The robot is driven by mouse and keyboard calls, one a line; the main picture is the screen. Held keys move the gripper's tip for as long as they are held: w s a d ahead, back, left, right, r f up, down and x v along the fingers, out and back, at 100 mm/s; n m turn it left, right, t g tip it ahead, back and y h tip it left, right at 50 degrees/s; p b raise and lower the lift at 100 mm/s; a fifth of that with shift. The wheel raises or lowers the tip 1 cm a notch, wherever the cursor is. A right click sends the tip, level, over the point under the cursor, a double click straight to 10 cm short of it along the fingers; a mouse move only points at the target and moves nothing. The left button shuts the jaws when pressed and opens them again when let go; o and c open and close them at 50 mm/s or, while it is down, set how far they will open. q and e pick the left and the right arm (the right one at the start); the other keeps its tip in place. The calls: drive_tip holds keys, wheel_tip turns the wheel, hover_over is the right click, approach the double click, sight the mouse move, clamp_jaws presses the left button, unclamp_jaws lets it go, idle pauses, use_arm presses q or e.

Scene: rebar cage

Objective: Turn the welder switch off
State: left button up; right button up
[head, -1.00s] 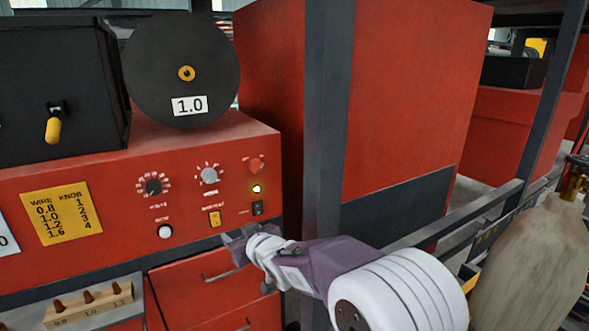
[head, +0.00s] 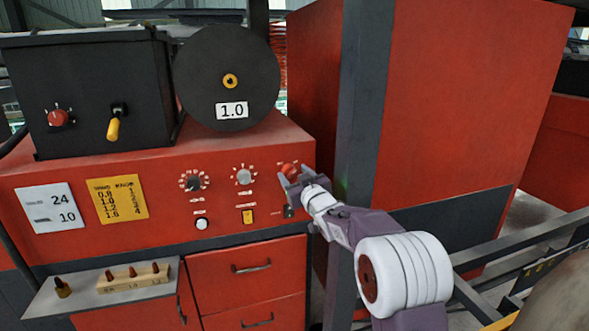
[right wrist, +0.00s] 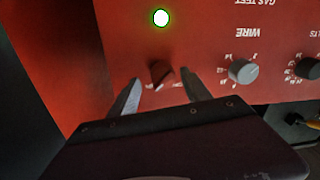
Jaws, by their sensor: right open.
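The red welder panel (head: 120,225) carries a red rotary knob (head: 289,168) at its upper right, and this knob also shows in the right wrist view (right wrist: 160,71). A lit green-ringed lamp (right wrist: 161,18) sits by it. My right gripper (head: 287,182) is at the red knob. In the right wrist view its two open fingers (right wrist: 163,76) stand on either side of the knob, with gaps visible. I cannot tell which control is the welder switch. My left gripper is not in view.
Left of the knob are a grey wire knob (head: 244,176), a black volts knob (head: 193,183), a yellow switch (head: 248,216) and a white button (head: 201,224). A dark upright post (head: 362,100) stands right of the panel, close to my right arm.

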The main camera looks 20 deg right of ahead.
drive_tip(key=shift+w+a, duration=0.4)
drive_tip(key=shift+a, duration=0.1)
drive_tip(key=shift+s+d, duration=0.1)
drive_tip(key=shift+s, duration=0.1)
drive_tip(key=shift+c, duration=1.2)
drive_tip(key=shift+d, duration=0.15)
drive_tip(key=c, duration=0.5)
clamp_jaws()
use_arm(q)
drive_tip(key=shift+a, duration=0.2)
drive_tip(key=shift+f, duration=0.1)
